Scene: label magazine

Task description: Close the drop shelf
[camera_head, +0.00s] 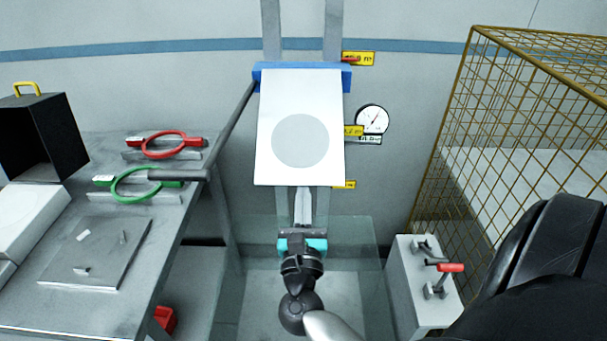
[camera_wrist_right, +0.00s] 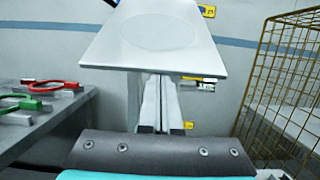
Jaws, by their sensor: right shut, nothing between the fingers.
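The drop shelf appears to be the white panel (camera_head: 277,105) with a grey disc on it, joined along its far edge to a blue bracket (camera_head: 346,77) on upright rails. It juts out from the wall toward me; its exact tilt is hard to tell. The panel (camera_wrist_right: 120,52) fills the upper middle of the right wrist view. My right gripper (camera_head: 302,197) points at the wall just below the panel's near edge, its fingers shut and empty. In the right wrist view its fingers (camera_wrist_right: 160,100) reach up to that edge; I cannot tell whether they touch. My left gripper is not in view.
A grey bench (camera_head: 190,240) at left holds red (camera_head: 165,144) and green (camera_head: 135,183) ringed tools and a black box (camera_head: 45,135). A yellow wire cage (camera_head: 480,120) and a grey box with a red handle (camera_head: 420,285) stand at right. A gauge (camera_head: 371,119) is beside the panel.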

